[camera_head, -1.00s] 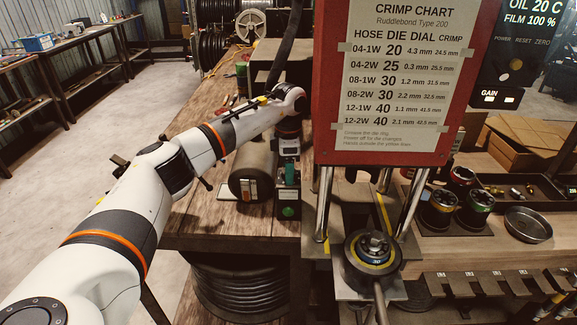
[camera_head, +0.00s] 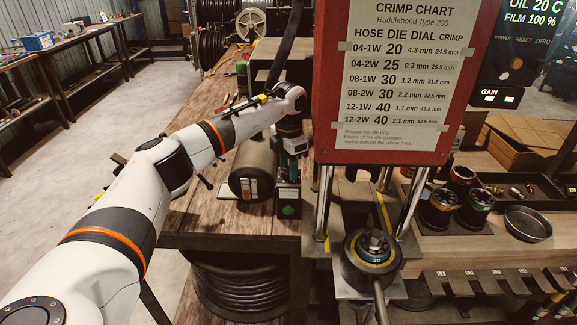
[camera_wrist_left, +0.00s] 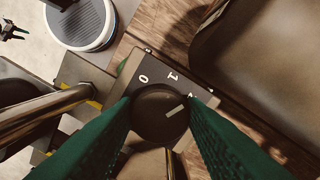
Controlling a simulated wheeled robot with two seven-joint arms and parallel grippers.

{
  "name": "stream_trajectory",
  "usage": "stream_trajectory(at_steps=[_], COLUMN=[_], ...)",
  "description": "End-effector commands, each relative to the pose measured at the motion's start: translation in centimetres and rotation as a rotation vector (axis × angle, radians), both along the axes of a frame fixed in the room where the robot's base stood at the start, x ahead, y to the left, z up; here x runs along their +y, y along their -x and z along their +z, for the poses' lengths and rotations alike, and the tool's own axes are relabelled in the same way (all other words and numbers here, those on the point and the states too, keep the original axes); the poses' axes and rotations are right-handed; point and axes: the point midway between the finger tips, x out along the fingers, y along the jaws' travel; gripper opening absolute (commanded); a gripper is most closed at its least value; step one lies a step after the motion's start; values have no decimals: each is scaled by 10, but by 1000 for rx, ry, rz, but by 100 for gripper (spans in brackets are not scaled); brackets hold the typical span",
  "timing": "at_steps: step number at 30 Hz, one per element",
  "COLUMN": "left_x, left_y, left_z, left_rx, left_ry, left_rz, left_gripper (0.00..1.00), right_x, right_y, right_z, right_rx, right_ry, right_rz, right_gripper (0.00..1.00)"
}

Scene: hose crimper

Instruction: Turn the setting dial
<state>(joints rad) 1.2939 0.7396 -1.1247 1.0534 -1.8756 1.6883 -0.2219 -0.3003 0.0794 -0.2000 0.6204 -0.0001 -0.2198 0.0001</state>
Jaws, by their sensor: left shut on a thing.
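The setting dial (camera_wrist_left: 161,114) is a dark round knob with a white pointer line in the left wrist view. Its line points to the upper right, past the 1 on the plate (camera_wrist_left: 150,66); a further mark there is partly covered by a finger. My left gripper (camera_wrist_left: 160,115) has its green fingers on both sides of the dial, shut on it. In the head view my left gripper (camera_head: 292,146) points down over a small dark box with a green button (camera_head: 288,211), and it hides the dial there.
A red panel with a crimp chart (camera_head: 395,80) stands right of my left gripper, above metal posts (camera_head: 408,205) and the crimper die head (camera_head: 372,252). A dark cylinder (camera_head: 252,172) lies close on the left. Dies and a round dish (camera_head: 528,224) are at right.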

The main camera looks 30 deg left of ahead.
Motion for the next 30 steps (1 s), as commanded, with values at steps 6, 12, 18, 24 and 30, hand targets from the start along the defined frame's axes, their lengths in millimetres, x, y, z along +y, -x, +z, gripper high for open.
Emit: stream_trajectory(at_steps=[6, 12, 18, 24, 30], left_x=[1, 0, 0, 0, 0], left_y=[-1, 0, 0, -1, -1], left_z=[2, 1, 2, 23, 67], left_rx=[-4, -2, -2, -5, -7], left_ry=[0, 0, 0, 0, 0], left_rz=[-1, -2, -3, -3, -2], left_gripper=[44, 59, 59, 59, 59], right_x=[0, 0, 0, 0, 0], right_y=[0, 0, 0, 0, 0], right_z=[0, 0, -1, -12, -26], right_rx=[0, 0, 1, 1, 1], right_ry=[0, 0, 0, 0, 0], right_rz=[0, 0, 0, 0, 0], right_gripper=[36, 36, 36, 36, 36])
